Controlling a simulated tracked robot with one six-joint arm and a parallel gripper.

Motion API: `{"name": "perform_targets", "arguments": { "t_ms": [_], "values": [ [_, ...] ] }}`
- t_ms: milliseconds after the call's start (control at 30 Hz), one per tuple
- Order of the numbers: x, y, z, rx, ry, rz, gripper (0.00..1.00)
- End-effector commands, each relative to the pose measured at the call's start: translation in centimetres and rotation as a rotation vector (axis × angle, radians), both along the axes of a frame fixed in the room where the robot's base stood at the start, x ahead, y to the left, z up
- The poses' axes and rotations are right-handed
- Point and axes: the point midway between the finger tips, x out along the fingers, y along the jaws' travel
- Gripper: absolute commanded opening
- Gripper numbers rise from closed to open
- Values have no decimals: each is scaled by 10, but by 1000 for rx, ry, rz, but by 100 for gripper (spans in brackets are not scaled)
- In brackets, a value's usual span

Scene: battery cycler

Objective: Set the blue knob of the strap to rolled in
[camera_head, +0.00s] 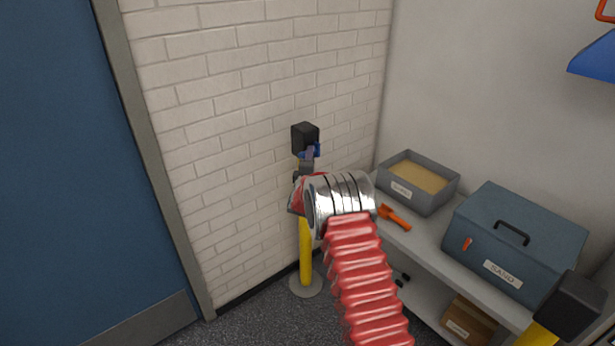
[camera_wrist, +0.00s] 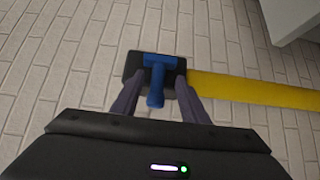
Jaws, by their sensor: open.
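The blue knob (camera_wrist: 156,82) is T-shaped in the wrist view, with a crossbar and a stem pointing toward me. It sits on a black box (camera_wrist: 135,62) at the top of a yellow post (camera_wrist: 255,91). The head view shows the same black box (camera_head: 305,136), the yellow post (camera_head: 306,250) and a bit of the blue knob (camera_head: 316,150). My gripper (camera_wrist: 160,74) is open, one finger on each side of the knob; contact cannot be told. It also shows in the head view (camera_head: 307,157). No strap webbing is visible.
A brick wall (camera_head: 230,120) stands behind the post, with a blue door (camera_head: 70,150) at left. At right, a shelf holds a sand tray (camera_head: 432,206), an orange scoop (camera_head: 395,217) and a blue-grey case (camera_head: 520,240). A second black post head (camera_head: 572,305) stands lower right.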

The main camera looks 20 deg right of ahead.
Motion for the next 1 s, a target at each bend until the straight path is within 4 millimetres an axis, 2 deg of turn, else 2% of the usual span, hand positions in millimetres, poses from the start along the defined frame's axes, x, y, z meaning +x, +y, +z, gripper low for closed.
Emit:
{"name": "perform_targets", "arguments": {
  "t_ms": [800, 1000],
  "values": [
    [-94, 37, -2, 0, 3, 1, 40],
    [-107, 42, -3, 1, 4, 0, 40]
  ]
}}
